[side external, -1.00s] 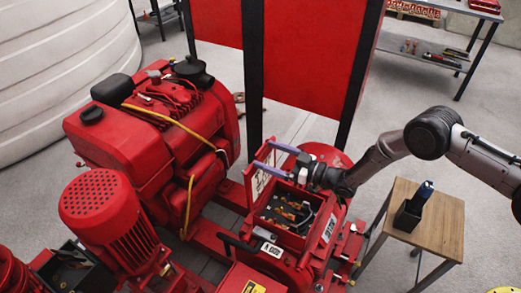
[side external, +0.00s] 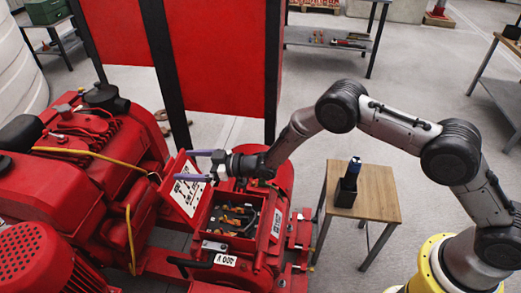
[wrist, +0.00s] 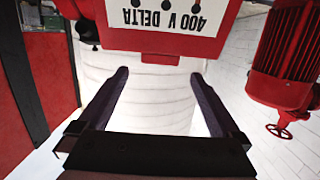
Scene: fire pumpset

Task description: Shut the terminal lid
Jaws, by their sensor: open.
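The terminal lid (side external: 182,196) is a red plate with a white label, standing open and tilted at the left edge of the red terminal box (side external: 257,240). The box's wiring and terminals are exposed. My gripper (side external: 192,165) is open and empty, level with the lid's upper part in the side view, its fingers pointing left. In the wrist view the lid (wrist: 165,43) shows at the top with "400 V DELTA" upside down, ahead of the open fingers (wrist: 160,75). Nothing is between the fingers. Whether a finger touches the lid I cannot tell.
A red engine (side external: 85,150) with a yellow cable stands left of the box. Red panels in a dark frame (side external: 160,60) rise behind. A small wooden table (side external: 378,200) with a dark holder (side external: 347,190) stands right, below my arm. Grey floor is free behind it.

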